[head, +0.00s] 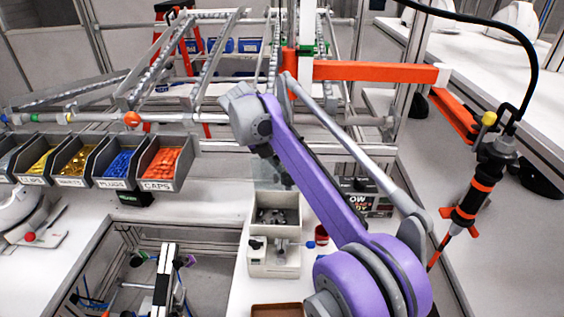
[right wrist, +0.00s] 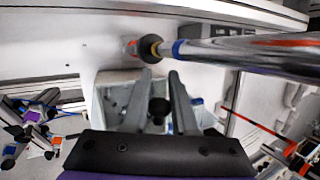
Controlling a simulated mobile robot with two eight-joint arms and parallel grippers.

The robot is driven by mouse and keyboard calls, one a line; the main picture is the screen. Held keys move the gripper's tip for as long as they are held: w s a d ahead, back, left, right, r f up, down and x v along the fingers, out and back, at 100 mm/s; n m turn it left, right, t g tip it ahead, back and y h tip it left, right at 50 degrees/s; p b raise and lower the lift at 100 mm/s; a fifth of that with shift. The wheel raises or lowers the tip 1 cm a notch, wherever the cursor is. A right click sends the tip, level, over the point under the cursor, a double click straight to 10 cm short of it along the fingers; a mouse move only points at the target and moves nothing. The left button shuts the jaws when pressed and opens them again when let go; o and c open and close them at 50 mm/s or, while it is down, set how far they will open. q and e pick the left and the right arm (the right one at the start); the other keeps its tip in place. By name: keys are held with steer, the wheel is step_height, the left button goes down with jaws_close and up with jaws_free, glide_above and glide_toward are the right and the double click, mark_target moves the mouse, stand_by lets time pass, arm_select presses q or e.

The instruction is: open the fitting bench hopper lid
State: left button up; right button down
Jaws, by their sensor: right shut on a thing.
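The fitting bench hopper (head: 273,268) is a pale grey box on the white bench, with its top open and dark contents inside. A clear, see-through panel, which looks like its lid (head: 266,172), stands raised at the hopper's back edge. My right gripper (head: 287,181), on the purple arm, is at this panel, above the back of the hopper. In the right wrist view its two fingers (right wrist: 159,76) are over the hopper (right wrist: 104,95), with a dark round knob (right wrist: 158,108) between them. The exact grip on the clear lid is hard to see. My left gripper is not in view.
Bins of caps (head: 163,160) and plugs (head: 119,166) stand at the left. A square opening in the bench lies left of the hopper. A small red cup (head: 321,235) stands to its right and a brown tray (head: 277,310) in front. A black-and-orange tool (head: 478,190) hangs at the right.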

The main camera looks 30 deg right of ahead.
steer(key=shift+a+f, duration=0.1)
steer(key=shift+f, duration=0.05)
steer(key=c, duration=0.7)
jaws_free()
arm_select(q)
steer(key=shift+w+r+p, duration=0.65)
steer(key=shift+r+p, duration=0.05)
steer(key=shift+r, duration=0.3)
arm_select(e)
steer(key=v, duration=1)
steer(key=shift+a+r, duration=0.1)
steer(key=shift+r, duration=0.3)
